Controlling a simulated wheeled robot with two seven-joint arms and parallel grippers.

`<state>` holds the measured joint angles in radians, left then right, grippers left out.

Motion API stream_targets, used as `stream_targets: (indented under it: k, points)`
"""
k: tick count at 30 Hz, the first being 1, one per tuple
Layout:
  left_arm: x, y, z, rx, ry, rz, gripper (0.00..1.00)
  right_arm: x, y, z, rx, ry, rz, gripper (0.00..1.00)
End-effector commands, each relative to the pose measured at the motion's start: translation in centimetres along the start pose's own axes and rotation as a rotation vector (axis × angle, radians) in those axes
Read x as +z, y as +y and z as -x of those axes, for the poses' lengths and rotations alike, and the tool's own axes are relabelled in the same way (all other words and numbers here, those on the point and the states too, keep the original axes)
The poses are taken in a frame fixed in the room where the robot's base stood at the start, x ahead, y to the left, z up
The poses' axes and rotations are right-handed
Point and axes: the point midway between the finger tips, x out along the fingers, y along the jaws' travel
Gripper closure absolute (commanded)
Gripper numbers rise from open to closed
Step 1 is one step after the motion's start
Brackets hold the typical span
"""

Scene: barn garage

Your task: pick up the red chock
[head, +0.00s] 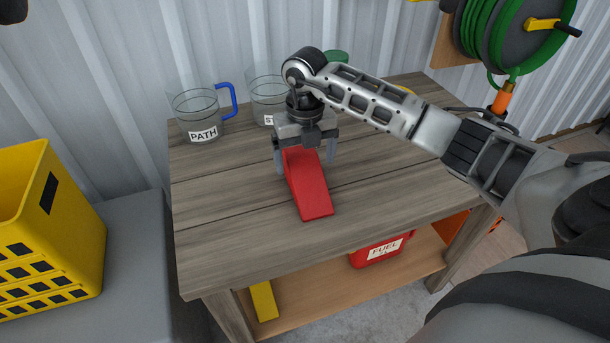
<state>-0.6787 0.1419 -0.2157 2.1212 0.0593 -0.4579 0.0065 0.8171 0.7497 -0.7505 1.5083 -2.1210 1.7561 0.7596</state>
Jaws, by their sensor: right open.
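The red chock (309,187) is a wedge lying on the wooden workbench (235,215). Its thin end points toward the bench's front edge, and its tall end is at the back. My right gripper (305,163) is over the tall end with its fingers pointing down, one on each side of the chock. The jaws are open, and whether a finger touches the chock cannot be told. The gripper body hides the top of the tall end. My left gripper is not in view.
A clear PATH jug (200,117) with a blue handle and another clear jug (266,95) stand at the back. A yellow crate (50,230) is at left. A red fuel can (380,251) sits on the lower shelf. The bench's front left is clear.

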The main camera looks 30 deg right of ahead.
Motion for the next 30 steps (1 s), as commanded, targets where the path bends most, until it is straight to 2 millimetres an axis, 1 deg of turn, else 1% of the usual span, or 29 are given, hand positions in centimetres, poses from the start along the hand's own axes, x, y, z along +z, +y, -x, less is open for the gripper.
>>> stream_targets:
  k: [1, 3, 6, 9, 14, 15, 17, 18, 20, 21, 22, 30]
  points:
    - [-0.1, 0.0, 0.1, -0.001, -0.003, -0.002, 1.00, -0.1, 0.1, -0.9, 0.000, 0.005, 0.000, 0.11]
    - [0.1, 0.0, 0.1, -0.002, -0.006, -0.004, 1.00, -0.1, 0.1, -2.0, 0.001, 0.004, 0.001, 0.11]
    - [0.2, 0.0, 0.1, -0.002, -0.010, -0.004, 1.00, -0.1, 0.1, -3.0, 0.001, 0.001, 0.001, 0.11]
    - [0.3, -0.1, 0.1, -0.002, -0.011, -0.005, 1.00, 0.0, 0.0, -3.5, 0.001, 0.001, 0.001, 0.11]
    - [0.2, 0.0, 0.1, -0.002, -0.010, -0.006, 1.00, 0.0, 0.0, -3.5, 0.001, 0.000, 0.001, 0.11]
    - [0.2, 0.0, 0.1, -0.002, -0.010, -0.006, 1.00, 0.0, 0.0, -3.5, 0.001, 0.000, 0.001, 0.14]
    - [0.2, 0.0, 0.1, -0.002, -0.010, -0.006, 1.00, 0.0, 0.0, -3.5, 0.001, 0.000, 0.001, 0.30]
    - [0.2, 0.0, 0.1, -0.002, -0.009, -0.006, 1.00, 0.0, 0.0, -3.5, 0.001, 0.000, 0.001, 0.42]
    - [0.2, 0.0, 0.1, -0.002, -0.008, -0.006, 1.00, 0.0, 0.0, -3.5, 0.001, 0.000, 0.001, 0.58]
    - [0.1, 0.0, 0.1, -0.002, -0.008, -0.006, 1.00, 0.0, 0.0, -3.4, 0.001, 0.000, 0.001, 0.69]
    - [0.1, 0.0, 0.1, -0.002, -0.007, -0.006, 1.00, 0.0, 0.0, -3.4, 0.001, 0.000, 0.001, 0.78]
    - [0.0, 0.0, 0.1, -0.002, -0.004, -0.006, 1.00, 0.1, 0.1, -3.2, 0.002, -0.004, 0.001, 0.78]
